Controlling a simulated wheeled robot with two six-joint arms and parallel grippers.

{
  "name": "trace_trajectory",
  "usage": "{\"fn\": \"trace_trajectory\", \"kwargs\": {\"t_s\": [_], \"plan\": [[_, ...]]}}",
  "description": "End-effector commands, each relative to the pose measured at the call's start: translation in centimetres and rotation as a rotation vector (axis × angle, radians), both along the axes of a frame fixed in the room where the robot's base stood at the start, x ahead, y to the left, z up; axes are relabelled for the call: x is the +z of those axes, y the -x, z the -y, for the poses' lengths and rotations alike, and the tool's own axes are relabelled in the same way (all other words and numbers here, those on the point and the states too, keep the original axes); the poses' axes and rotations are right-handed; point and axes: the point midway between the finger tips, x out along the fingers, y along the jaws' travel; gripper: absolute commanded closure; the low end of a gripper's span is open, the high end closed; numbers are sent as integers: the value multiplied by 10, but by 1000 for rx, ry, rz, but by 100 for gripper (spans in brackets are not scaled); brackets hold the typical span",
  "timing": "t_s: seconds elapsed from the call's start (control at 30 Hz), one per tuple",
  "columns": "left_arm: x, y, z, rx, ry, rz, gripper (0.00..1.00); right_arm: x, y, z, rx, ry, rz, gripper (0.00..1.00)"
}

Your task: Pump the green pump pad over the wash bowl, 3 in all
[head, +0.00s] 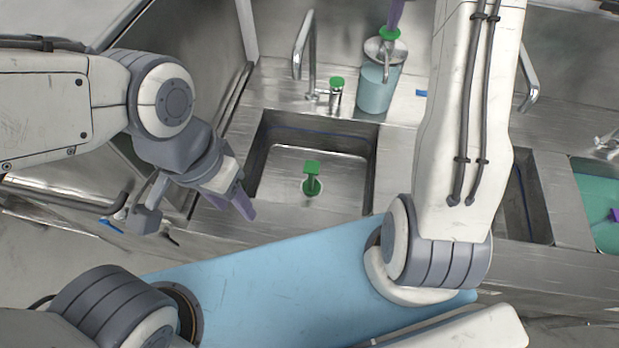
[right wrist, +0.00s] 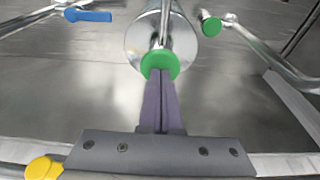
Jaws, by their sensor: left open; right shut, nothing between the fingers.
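The green pump pad (head: 389,34) tops a pump with a metal lid and spout on a teal container (head: 376,92) behind the sink. It also shows in the right wrist view (right wrist: 160,62). My right gripper (head: 394,14) is shut and empty, its purple fingers pointing down at the pad. In the right wrist view the fingertips (right wrist: 161,74) meet the pad's edge; I cannot tell whether they press on it. The sink basin (head: 285,172) lies in front; I cannot tell whether it is the wash bowl. My left gripper (head: 241,202) is open and empty at the basin's left edge.
A green-handled piece (head: 312,173) stands in the basin. A tap (head: 306,50) and a green-topped valve (head: 336,88) stand beside the container. A blue lever (right wrist: 90,16) is nearby. Another basin with green liquid (head: 600,190) is at the right.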

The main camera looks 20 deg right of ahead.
Motion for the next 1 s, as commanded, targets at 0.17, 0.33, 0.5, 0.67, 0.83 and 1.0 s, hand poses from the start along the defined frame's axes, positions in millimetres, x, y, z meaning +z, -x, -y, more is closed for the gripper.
{"fn": "trace_trajectory", "kwargs": {"t_s": [0.17,0.33,0.5,0.67,0.83,1.0], "plan": [[12,0,0,0,0,0,50,9,1,-1,0,-3,-7,100],[22,0,0,0,0,0,50,20,1,-1,0,-3,-7,100],[32,0,0,0,0,0,50,31,1,-1,0,-3,-5,100],[35,0,0,0,0,0,50,34,1,0,0,-2,-4,100],[34,0,0,0,0,0,50,34,1,0,0,-1,-3,100],[34,0,0,0,0,0,50,34,0,0,0,-1,-2,100]]}}
